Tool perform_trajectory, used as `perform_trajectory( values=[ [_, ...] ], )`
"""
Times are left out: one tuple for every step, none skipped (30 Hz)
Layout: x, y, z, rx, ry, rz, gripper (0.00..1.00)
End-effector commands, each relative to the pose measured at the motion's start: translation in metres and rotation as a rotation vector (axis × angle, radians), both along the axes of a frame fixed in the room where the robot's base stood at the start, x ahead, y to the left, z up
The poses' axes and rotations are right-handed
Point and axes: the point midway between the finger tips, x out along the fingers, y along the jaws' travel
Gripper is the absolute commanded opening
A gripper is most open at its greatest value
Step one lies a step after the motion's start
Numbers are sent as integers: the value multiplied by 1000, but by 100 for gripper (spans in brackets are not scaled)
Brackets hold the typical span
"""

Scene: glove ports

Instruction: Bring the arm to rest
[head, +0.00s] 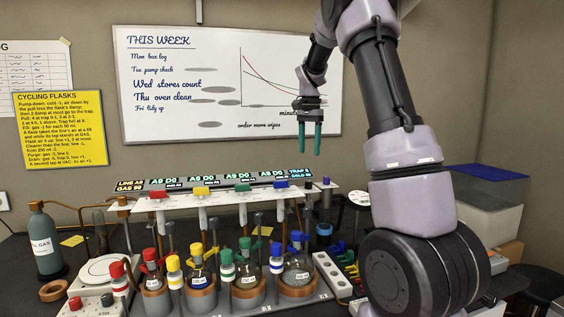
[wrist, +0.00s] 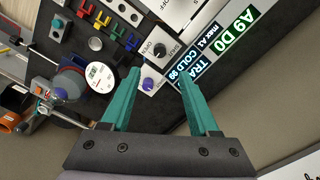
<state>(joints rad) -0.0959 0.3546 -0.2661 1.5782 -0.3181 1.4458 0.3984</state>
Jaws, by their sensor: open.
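My gripper (head: 312,138) is in the air in front of the whiteboard, above the right end of the flask rack. Its two teal fingers point down, are apart and have nothing between them. In the wrist view my gripper (wrist: 160,80) is also open and empty, with a small white box with a black knob and a purple knob (wrist: 149,85) seen beyond the fingertips. My arm reaches up from the right and bends down to the gripper.
The rack's display strip (head: 215,183) and several stoppered flasks (head: 246,270) stand below and left of the gripper. The whiteboard (head: 180,110) hangs behind.

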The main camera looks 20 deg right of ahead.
Motion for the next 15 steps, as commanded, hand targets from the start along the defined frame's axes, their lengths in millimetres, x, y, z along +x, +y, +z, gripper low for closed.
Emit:
perform_trajectory(
  values=[
    [0,0,0,0,0,0,61],
    [-1,0,1,1,-2,1,61],
    [-3,1,2,4,-6,5,61],
    [-5,1,5,7,-11,10,61],
    [-9,3,8,11,-19,16,61],
    [-15,5,14,19,-33,28,61],
    [-21,7,19,26,-48,41,61],
    [-28,9,25,33,-63,56,61],
    [-40,12,34,44,-87,79,61],
    [-49,16,40,51,-107,99,61],
    [-59,19,47,59,-128,120,61],
    [-73,24,54,68,-157,148,61],
    [-83,28,60,73,-180,171,61],
    [-94,31,65,79,-201,192,61],
    [-108,35,70,83,-230,221,61]
  ],
)
